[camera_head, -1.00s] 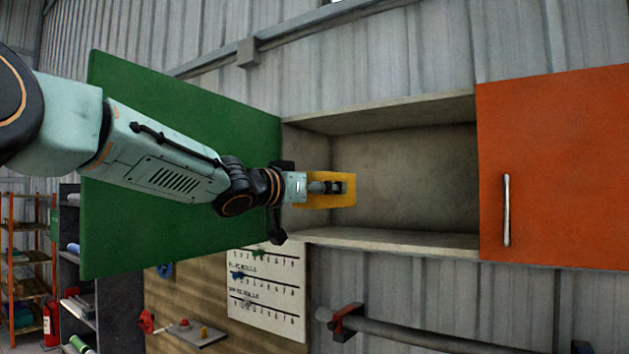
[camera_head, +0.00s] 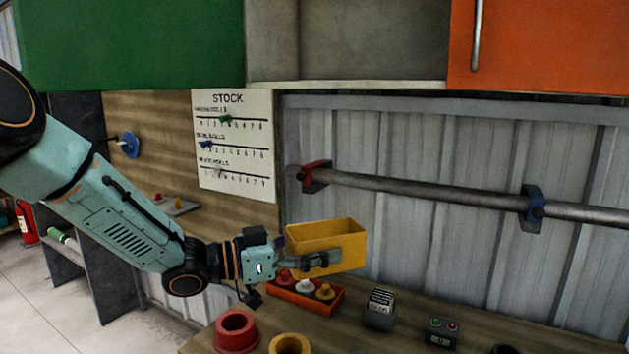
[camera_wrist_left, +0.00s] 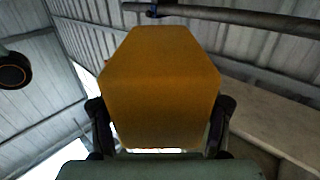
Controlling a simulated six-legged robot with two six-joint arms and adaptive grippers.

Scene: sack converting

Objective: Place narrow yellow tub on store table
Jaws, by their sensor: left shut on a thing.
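The narrow yellow tub (camera_head: 330,237) is an open-topped rectangular box, held roughly upright in the head view. My left gripper (camera_head: 318,262) is shut on it near its lower side and holds it in the air in front of the ribbed wall. In the left wrist view the tub (camera_wrist_left: 160,90) fills the middle, with a dark finger on each side of it. A wooden table (camera_head: 400,335) lies below the tub; I cannot tell whether this is the store table. My right gripper is not in view.
An orange tray (camera_head: 325,306) with several knobbed pieces sits on the table below the tub. A red ring (camera_head: 236,332), a yellow ring (camera_head: 289,344), a grey device (camera_head: 379,309) and a button box (camera_head: 441,332) stand nearby. A pipe (camera_head: 430,193) crosses the wall. The cabinet (camera_head: 350,45) is above.

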